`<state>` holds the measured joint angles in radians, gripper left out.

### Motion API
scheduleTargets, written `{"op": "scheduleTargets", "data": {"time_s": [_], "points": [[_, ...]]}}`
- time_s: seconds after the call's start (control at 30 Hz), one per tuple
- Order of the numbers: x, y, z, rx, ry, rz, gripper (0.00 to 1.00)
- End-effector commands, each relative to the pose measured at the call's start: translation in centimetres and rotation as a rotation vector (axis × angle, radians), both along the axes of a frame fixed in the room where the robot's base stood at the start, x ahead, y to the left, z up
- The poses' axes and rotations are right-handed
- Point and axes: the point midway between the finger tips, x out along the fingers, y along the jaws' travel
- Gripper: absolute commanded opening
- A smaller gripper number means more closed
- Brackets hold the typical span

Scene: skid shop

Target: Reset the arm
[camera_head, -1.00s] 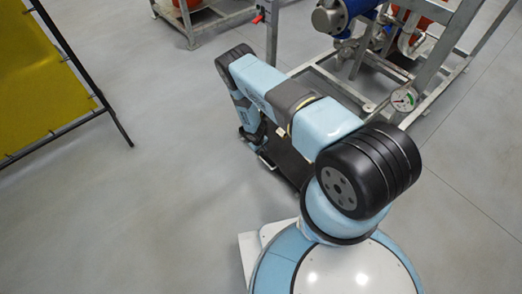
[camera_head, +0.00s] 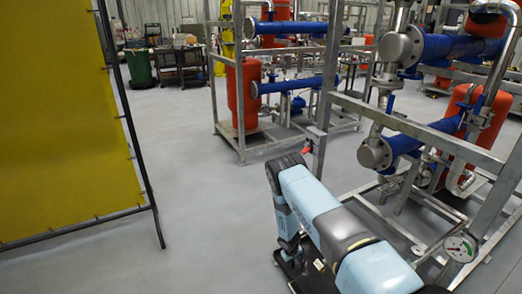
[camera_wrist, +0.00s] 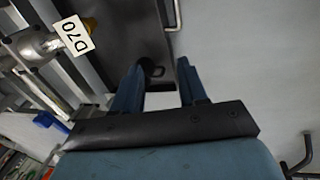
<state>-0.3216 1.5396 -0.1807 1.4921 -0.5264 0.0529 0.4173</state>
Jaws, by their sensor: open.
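My light-blue arm (camera_head: 315,215) shows at the lower middle of the head view, bent at a black joint with its far end hanging down. The end of the arm is low and partly hidden there, so I cannot make out the fingers. In the wrist view, my gripper (camera_wrist: 160,66) has its two blue fingers well apart, with nothing held between them. A dark flat surface with a round hole lies beyond the fingers.
A yellow screen (camera_head: 60,120) stands at left. Grey floor (camera_head: 195,180) is clear between them.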

Motion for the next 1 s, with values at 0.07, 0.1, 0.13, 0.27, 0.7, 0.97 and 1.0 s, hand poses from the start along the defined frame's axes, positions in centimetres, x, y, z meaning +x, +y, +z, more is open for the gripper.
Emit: {"op": "scheduleTargets", "data": {"time_s": [0.07, 0.1, 0.13, 0.27, 0.7, 0.97, 1.0], "points": [[1.9, 0.1, 3.4, 0.002, -0.020, -0.022, 0.42], [2.5, 0.1, 5.0, 0.003, -0.026, -0.031, 0.42], [3.1, 0.1, 6.2, 0.003, -0.032, -0.037, 0.42], [5.1, 0.2, 11.4, 0.006, -0.055, -0.068, 0.42], [8.5, -0.9, 29.1, 0.027, -0.121, -0.163, 0.42], [8.2, -1.8, 39.2, 0.048, -0.155, -0.213, 0.42], [8.0, -2.0, 40.7, 0.052, -0.159, -0.221, 0.42]]}}
